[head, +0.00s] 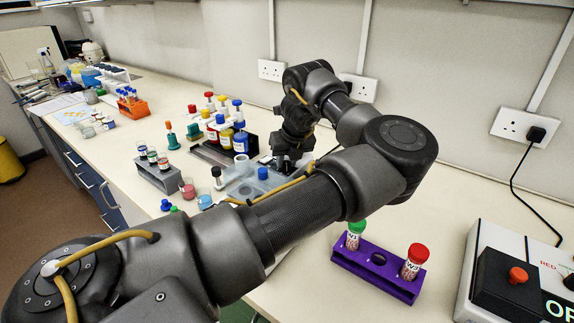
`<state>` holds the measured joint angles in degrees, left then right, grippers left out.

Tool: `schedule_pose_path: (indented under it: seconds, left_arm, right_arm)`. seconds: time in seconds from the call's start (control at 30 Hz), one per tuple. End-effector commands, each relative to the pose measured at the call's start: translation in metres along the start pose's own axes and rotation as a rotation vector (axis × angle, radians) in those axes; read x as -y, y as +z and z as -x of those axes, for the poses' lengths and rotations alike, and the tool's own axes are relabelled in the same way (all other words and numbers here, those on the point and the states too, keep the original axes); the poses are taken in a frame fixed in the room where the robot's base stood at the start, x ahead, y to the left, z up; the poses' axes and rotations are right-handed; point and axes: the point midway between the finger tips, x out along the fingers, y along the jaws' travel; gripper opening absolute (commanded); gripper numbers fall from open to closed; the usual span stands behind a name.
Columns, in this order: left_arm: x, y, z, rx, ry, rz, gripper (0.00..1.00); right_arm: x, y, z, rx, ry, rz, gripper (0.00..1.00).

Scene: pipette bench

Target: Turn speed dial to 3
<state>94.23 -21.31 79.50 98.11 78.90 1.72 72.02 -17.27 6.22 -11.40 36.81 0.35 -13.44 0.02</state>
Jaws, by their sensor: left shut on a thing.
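My left gripper (284,163) points down over a pale grey, partly see-through unit (248,187) in the middle of the bench. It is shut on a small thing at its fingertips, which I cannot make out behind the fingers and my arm. No speed dial with numbers can be read in the head view. My left arm crosses the picture from the lower left and hides part of the grey unit and the bench in front of it. My right gripper is not in view.
Bottles with coloured caps (222,136) stand just left of the gripper. A purple rack (378,268) holds two capped tubes. A control box with a red knob (518,275) is at the right. A grey vial rack (158,176) stands left. Bench behind the purple rack is clear.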

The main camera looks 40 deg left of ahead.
Motion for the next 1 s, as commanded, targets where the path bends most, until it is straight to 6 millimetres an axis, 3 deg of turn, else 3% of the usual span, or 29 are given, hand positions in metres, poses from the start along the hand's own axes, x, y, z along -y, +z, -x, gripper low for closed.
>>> schedule_pose_path:
  seconds: [0.3,0.8,0.83,1.0]
  left_arm:
    - [0.0009,-0.0013,-0.0012,-0.010,0.041,0.095,0.04]
    - [0.0010,-0.0015,-0.0008,-0.012,0.047,0.112,0.04]
    - [0.0010,-0.0015,-0.0009,-0.012,0.047,0.112,0.28]
    - [0.0009,-0.0010,-0.0006,-0.010,0.047,0.112,0.49]
  right_arm:
    - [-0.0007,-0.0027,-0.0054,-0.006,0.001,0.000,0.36]
    - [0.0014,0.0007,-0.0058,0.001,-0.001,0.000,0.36]
    - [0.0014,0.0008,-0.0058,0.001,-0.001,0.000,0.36]
    - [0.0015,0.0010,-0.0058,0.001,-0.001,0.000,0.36]
